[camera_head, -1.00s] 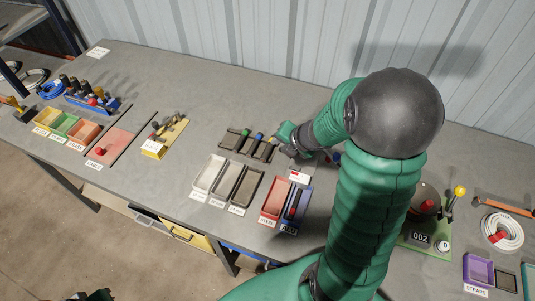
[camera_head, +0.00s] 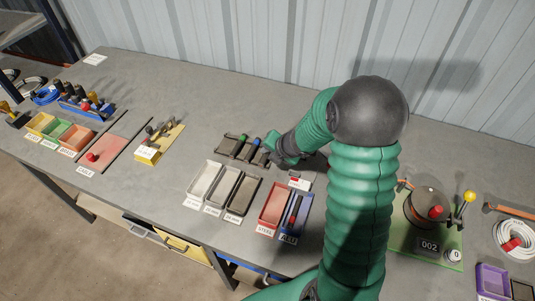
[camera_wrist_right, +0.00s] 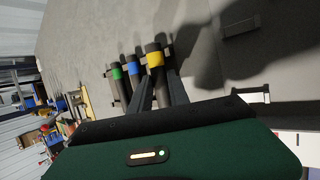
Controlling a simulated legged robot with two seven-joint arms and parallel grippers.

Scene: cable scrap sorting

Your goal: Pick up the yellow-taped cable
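The yellow-taped cable (camera_wrist_right: 155,60) is a short dark piece with a yellow band, in the right wrist view. It lies beside the blue-taped cable (camera_wrist_right: 132,71) and the green-taped cable (camera_wrist_right: 117,74). In the head view the green-taped (camera_head: 243,137) and blue-taped (camera_head: 256,141) pieces show on a dark rack; my gripper hides the yellow band there. My right gripper (camera_wrist_right: 161,82) is open, its two fingers on either side of the yellow-taped cable. Whether they touch it I cannot tell. It also shows in the head view (camera_head: 268,151). My left gripper is out of view.
White, grey and dark trays (camera_head: 204,178) stand in front of the rack. A red tray (camera_head: 273,206) and a blue tray (camera_head: 306,216) are to their right. A yellow block stand (camera_head: 163,146) is to the left. The bench behind the rack is clear.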

